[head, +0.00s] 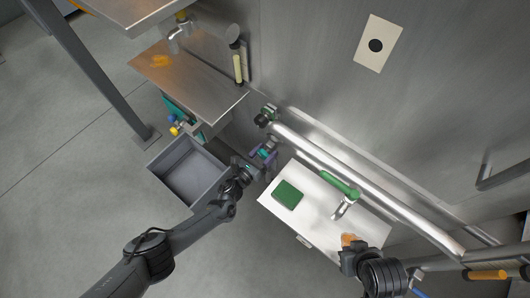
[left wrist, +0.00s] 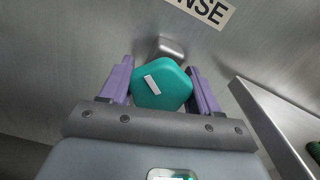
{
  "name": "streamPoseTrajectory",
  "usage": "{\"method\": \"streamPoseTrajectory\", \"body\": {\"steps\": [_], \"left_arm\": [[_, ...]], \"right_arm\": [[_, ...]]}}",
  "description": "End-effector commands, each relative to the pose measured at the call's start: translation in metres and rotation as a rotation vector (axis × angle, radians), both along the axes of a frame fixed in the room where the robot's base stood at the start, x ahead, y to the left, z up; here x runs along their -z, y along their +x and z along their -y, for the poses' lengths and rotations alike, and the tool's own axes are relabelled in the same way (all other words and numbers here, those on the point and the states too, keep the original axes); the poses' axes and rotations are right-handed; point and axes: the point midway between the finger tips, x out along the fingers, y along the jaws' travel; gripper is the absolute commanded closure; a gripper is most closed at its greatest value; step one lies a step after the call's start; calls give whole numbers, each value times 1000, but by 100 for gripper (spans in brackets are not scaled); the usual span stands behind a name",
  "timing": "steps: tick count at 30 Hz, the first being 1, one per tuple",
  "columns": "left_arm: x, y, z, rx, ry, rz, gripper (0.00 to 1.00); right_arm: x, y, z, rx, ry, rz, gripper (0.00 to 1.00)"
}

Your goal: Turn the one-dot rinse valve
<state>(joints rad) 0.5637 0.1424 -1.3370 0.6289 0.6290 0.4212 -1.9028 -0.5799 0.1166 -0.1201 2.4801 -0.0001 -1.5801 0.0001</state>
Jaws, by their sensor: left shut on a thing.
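A teal rounded valve knob (left wrist: 162,85) with a white bar mark on its face sits on a short metal stem against the steel wall. My left gripper (left wrist: 162,92) is shut on it, with a purple finger on each side. In the head view, my left gripper (head: 265,151) is at the wall beside the white table, and its fingers largely hide the knob. A label plate (left wrist: 205,10) above the knob shows the letters "NSE". My right gripper (head: 352,257) is at the lower right, beside an orange thing (head: 348,240); its fingers cannot be made out.
A white table (head: 275,207) holds a green block (head: 288,195) and a green-handled tool (head: 341,188). A grey bin (head: 160,168) stands left of my left gripper. A steel pipe (head: 360,185) runs along the wall. A plate with one black dot (head: 376,45) is higher up.

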Motion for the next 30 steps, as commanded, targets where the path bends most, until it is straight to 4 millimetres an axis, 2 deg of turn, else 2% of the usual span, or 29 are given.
{"method": "streamPoseTrajectory", "body": {"steps": [3, 4, 9, 20, 23, 30], "left_arm": [[3, -1, -1, 0, 3, -5, 69], [3, -1, -1, 1, 4, -6, 37], [2, -1, -1, 0, 4, -4, 14], [0, -3, -3, 0, 3, -2, 14], [-1, -10, -8, -1, 4, -2, 14], [-3, -43, -30, -1, 5, -5, 14]], "right_arm": [[0, 0, 0, 2, 2, 0, 100], [0, 0, 0, 1, 2, 0, 100], [0, 0, 0, 2, 2, 0, 100], [-3, 0, 1, -2, -3, -1, 100], [-10, 0, 2, -4, -7, -1, 100], [-34, 0, 2, -6, -8, -1, 100]]}}
